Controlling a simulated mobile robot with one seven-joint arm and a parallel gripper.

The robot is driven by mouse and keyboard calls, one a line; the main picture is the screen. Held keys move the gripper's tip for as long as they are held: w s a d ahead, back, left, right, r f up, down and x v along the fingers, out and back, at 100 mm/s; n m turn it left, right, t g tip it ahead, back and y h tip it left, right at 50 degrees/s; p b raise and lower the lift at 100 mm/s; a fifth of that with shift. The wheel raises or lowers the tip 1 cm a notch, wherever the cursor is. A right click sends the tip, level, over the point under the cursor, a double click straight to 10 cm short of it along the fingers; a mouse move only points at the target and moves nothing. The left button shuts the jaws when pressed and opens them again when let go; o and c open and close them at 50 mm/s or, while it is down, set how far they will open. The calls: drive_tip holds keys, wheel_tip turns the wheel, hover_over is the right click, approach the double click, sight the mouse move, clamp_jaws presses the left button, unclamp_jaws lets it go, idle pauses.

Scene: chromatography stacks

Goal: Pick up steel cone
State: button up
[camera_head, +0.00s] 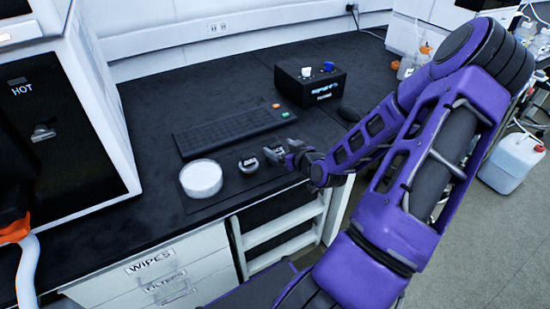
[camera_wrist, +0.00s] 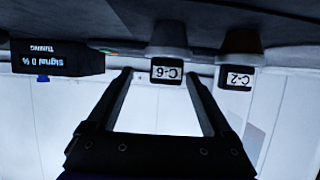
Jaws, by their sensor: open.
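In the wrist view, which is upside down, a grey, cone-like piece labelled C-6 (camera_wrist: 169,40) shows ahead of and between my fingertips. A darker, brownish piece labelled C-2 (camera_wrist: 240,45) stands to its right. The grey one looks like steel, but the picture is dim. My gripper (camera_wrist: 160,74) is open, with nothing visibly held between its fingers. In the head view, my gripper (camera_head: 280,154) is low over the bench's front part, beside a small round metallic piece (camera_head: 248,164). I cannot tell which labelled piece that is. My gripper partly hides that area.
A white round container (camera_head: 201,178) stands left of the metallic piece. A black keyboard (camera_head: 228,131) lies behind them. A black box with a lit display (camera_head: 310,84) stands farther back. A white instrument with a dark door (camera_head: 60,130) bounds the left side. Dark bench top is free behind the keyboard.

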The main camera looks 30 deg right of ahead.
drive_tip(key=x, duration=0.3)
drive_tip(key=b+x, duration=0.1)
drive_tip(key=x, duration=0.1)
drive_tip(key=shift+w+a, duration=0.15)
drive_tip(key=shift+a, duration=0.25)
clamp_jaws()
